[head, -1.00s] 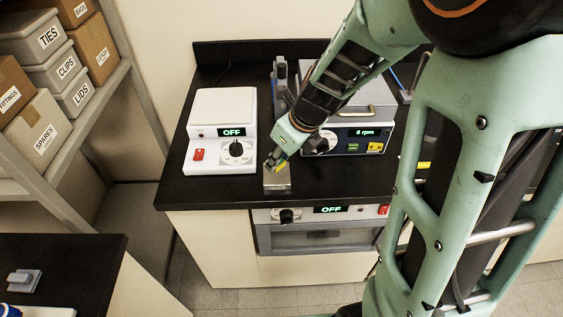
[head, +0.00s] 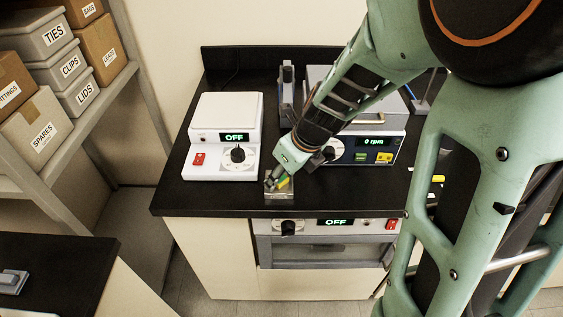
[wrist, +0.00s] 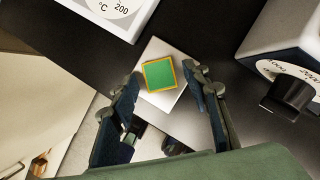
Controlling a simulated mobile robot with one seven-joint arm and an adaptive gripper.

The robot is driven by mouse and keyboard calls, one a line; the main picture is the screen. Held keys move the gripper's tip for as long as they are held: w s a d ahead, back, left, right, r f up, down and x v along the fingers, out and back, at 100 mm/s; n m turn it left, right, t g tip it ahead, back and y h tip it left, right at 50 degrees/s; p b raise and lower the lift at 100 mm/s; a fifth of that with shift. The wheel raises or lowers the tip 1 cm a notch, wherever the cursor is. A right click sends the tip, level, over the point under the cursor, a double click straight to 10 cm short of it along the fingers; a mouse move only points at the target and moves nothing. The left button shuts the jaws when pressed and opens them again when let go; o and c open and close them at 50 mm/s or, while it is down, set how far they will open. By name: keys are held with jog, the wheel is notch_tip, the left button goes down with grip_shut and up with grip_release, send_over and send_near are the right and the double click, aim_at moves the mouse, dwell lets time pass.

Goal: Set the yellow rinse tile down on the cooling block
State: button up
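The yellow rinse tile (wrist: 159,74) is a small square with a yellow rim and a green upper face. My gripper (wrist: 163,76) is open around the tile, with a narrow gap on each side. In the head view my gripper (head: 277,181) points down at the block (head: 279,195) near the bench's front edge. The tile (head: 284,183) shows there only as a yellow-green sliver, partly hidden by the fingers.
A white hotplate (head: 223,140) reading OFF stands left of the block. A drawer-like unit (head: 325,240) sits below the bench edge. Black bench top is clear between them.

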jog(key=shift+r, duration=0.1)
jog(key=shift+d+r+p, duration=0.1)
jog(key=shift+r+p, duration=0.45)
jog(key=p+v, duration=1)
jog(key=v, duration=0.1)
jog(key=shift+s, duration=0.1)
